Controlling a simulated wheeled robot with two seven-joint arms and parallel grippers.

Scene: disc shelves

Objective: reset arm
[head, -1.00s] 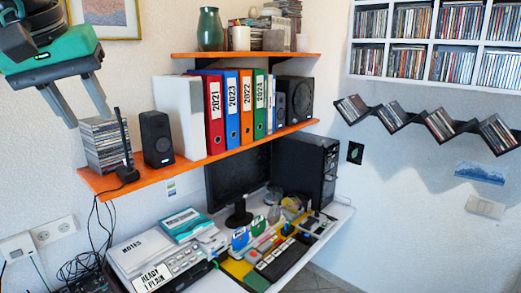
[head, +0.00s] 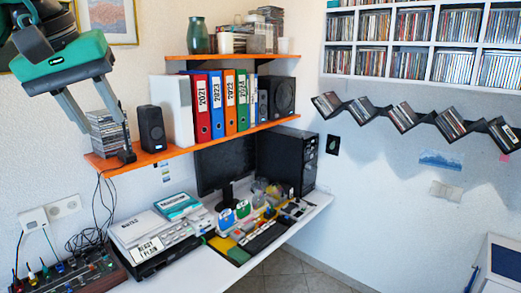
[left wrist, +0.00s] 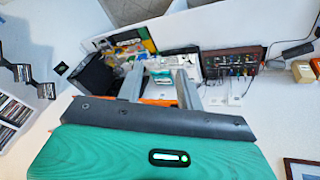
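My left gripper (head: 95,106) hangs at the upper left in the head view, in front of the left end of the orange lower shelf. Its two grey fingers are apart with nothing between them. In the left wrist view the fingers (left wrist: 158,85) also stand apart and empty, pointing toward the desk and shelves. My right gripper is not in either view.
The orange lower shelf (head: 180,150) holds a CD stack (head: 108,140), speakers and binders. The white desk (head: 205,280) below is crowded. A zigzag CD rack (head: 402,118) and white CD shelves (head: 410,45) hang on the right wall. Free floor shows at the lower middle.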

